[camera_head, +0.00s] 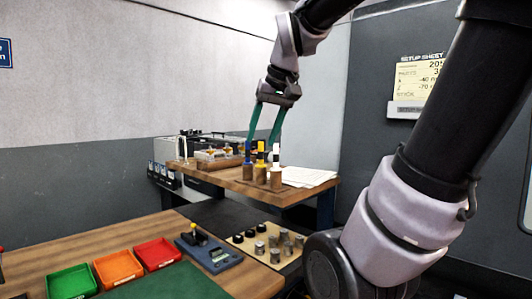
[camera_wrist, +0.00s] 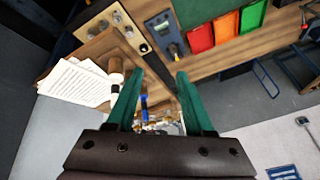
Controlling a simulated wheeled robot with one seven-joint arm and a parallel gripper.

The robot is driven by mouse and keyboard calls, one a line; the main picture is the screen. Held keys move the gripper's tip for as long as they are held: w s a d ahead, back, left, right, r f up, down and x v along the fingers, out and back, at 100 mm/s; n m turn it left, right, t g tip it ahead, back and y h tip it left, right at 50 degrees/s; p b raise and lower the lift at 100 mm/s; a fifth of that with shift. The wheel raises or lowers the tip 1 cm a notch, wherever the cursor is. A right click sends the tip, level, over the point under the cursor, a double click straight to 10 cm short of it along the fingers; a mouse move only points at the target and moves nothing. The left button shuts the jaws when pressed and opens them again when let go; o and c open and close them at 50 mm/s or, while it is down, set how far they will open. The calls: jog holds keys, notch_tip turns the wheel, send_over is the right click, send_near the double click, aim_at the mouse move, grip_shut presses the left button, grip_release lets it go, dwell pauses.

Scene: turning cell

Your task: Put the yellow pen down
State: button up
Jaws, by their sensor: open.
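The yellow pen (camera_head: 261,149) stands upright in the middle one of three small brown holders (camera_head: 261,174) on the rear wooden bench. A blue pen (camera_head: 248,156) stands to its left and a white pen with a dark band (camera_head: 276,154) to its right. My gripper (camera_head: 261,147) has green fingers, spread open, coming down from above with the tips near pen height. In the head view the yellow pen shows between the fingertips; contact is not visible. In the wrist view my open gripper (camera_wrist: 158,75) has the blue pen (camera_wrist: 143,101) between its fingers; the yellow pen cannot be made out clearly there.
White papers (camera_head: 306,177) lie right of the holders on the rear bench (camera_head: 222,174). A box of parts (camera_head: 219,158) stands behind left. On the front bench are green (camera_head: 71,282), orange (camera_head: 118,267) and red trays (camera_head: 157,253), a blue gauge (camera_head: 209,252) and several metal cylinders (camera_head: 273,255).

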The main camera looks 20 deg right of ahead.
jog(key=s+a+f+m+t, duration=0.1)
jog(key=s+f+m, duration=0.1)
jog(key=s+f, duration=0.2)
jog(key=shift+s+t+y, duration=0.3)
jog(key=shift+s+t, duration=0.05)
jog(key=shift+t, duration=0.05)
jog(key=shift+a+f, duration=0.1)
